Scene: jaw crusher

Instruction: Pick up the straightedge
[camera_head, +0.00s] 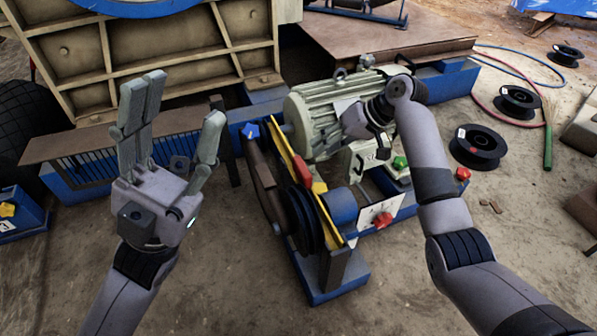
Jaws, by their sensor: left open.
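A long, thin yellow bar (325,218), which looks like the straightedge, runs along the pulley side of the drive unit in the middle of the view. It slants from near the motor's shaft end down past the dark grooved pulley (296,222). Red pieces show against it, and part of it is hidden. My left gripper (178,116) is open and empty, raised left of the bar and apart from it. My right gripper (368,135) is in front of the grey-green motor (318,110), right of the bar. Its fingers are small and partly hidden, and I see nothing clearly held.
A blue base frame (345,278) carries the motor and pulleys, with red and green knobs on its right. A large ribbed beige housing (150,45) stands behind my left gripper. Black spools (478,147) and cables lie on the ground at right. Bare ground lies in front.

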